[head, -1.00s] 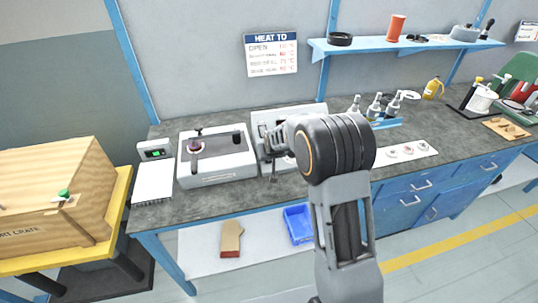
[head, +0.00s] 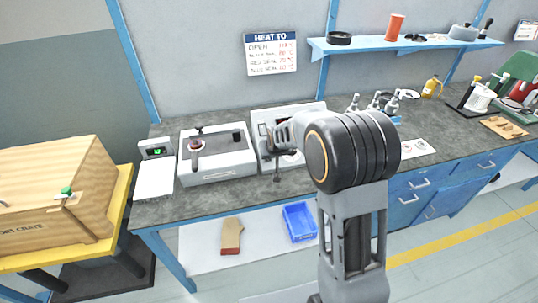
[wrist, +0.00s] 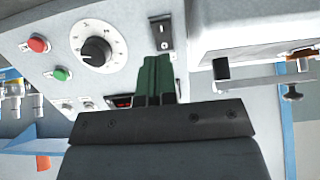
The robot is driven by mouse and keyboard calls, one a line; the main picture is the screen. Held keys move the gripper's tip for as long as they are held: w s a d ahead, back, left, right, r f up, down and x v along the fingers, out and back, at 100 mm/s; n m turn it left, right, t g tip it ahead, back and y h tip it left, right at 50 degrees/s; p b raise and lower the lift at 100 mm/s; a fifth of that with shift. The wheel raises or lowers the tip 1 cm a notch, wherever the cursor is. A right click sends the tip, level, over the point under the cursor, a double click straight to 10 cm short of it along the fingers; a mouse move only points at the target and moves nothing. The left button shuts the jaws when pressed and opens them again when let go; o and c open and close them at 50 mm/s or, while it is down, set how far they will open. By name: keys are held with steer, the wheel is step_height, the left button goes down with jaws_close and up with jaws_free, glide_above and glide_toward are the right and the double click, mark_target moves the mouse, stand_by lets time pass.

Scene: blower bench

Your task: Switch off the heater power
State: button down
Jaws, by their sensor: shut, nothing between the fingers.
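In the wrist view a pale control panel (wrist: 120,20) carries a black rocker switch (wrist: 161,34), a black dial (wrist: 97,50) with a white scale, a red button (wrist: 38,44) and a green button (wrist: 61,74). My gripper (wrist: 156,62) has its green fingers shut and empty. The fingertips show just below the rocker switch in the picture; I cannot tell whether they touch it. A small red-lit part (wrist: 121,101) is partly hidden beside the fingers. In the head view my arm covers much of the panel unit (head: 314,110).
A white-grey machine with a lever (head: 230,160) stands left of the panel unit on the dark bench (head: 230,205). A small box with a green display (head: 153,147) is further left. Several bottles (head: 375,102) stand to the right. A wall sign (head: 271,54) hangs behind.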

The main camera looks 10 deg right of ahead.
steer(key=w+r+v, duration=0.1)
steer(key=v, duration=0.7)
steer(key=shift+r, duration=0.25)
steer(key=s+d+g, duration=0.1)
steer(key=s+g, duration=0.2)
steer(key=s, duration=2.1)
steer(key=shift+s+r, duration=0.15)
steer(key=shift+r, duration=0.35)
steer(key=c, duration=1.8)
jaws_free()
steer(key=shift+d, duration=0.15)
